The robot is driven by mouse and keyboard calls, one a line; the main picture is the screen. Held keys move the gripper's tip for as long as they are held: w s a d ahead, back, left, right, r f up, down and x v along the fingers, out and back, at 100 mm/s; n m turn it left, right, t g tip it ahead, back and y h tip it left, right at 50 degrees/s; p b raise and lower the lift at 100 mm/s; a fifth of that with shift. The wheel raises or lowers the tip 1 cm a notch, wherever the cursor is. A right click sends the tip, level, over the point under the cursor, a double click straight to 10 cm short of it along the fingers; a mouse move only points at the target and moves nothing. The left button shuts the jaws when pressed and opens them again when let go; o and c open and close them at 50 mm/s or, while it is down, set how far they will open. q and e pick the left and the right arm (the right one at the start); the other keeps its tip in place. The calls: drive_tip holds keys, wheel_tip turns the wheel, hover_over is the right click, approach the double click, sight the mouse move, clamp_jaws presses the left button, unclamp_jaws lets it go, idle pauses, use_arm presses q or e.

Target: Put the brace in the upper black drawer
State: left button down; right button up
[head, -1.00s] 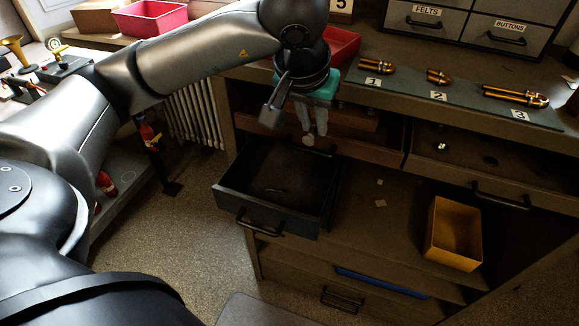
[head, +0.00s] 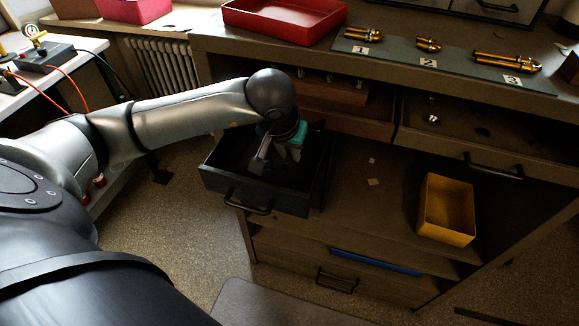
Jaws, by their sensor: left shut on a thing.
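The upper black drawer (head: 222,183) stands pulled out at the left end of the bench, with a bar handle on its front. My left gripper (head: 284,160) points down into the drawer's opening, near its back right side. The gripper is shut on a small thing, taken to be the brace. The fingertips and the brace are lost in the dark of the drawer, so I cannot tell whether the brace touches the drawer floor. My right gripper is not in view.
An orange-yellow bin (head: 447,210) stands on the shelf to the right. A wooden drawer (head: 340,110) lies open just behind the black one. A red tray (head: 285,18) and numbered brass parts on a mat (head: 400,50) are on the bench top.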

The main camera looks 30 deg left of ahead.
sight(290, 177)
use_arm(q)
drive_tip(key=shift+f+b, duration=0.3)
drive_tip(key=shift+f, duration=2)
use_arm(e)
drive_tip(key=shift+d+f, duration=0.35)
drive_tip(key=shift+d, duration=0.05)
use_arm(q)
drive_tip(key=shift+f, duration=0.15)
drive_tip(key=c, duration=0.8)
unclamp_jaws()
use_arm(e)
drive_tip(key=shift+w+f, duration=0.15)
use_arm(q)
drive_tip(key=p+v, duration=0.2)
drive_tip(key=v, duration=1)
drive_tip(key=shift+s, duration=0.15)
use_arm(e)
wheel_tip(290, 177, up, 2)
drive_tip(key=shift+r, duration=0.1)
